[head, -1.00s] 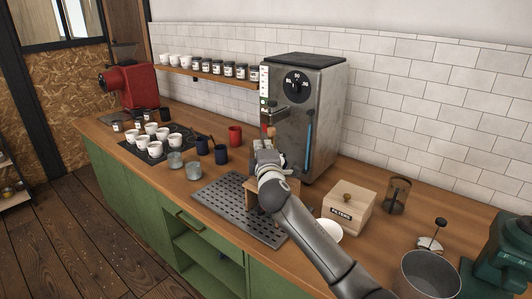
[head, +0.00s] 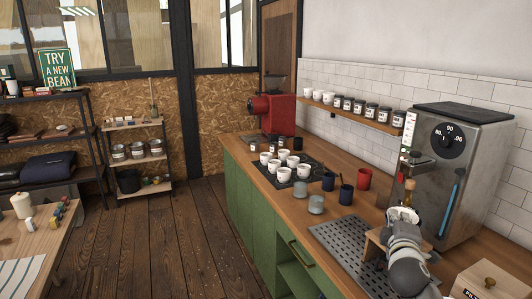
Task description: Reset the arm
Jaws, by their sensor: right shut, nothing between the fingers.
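My right gripper (head: 403,214) is in the head view at the right, in front of the steel coffee machine (head: 462,165). Its arm comes up from the bottom right corner. The gripper is shut and holds nothing. A wooden handle (head: 409,190) shows just behind it; I cannot tell whether they touch. A small wooden stand (head: 372,243) is partly hidden behind my arm, on the perforated metal tray (head: 335,240). My left gripper is not in view.
White cups (head: 284,172) stand on a dark mat on the counter. A red grinder (head: 272,116) stands at the far end. Open floor (head: 170,240) lies left of the counter.

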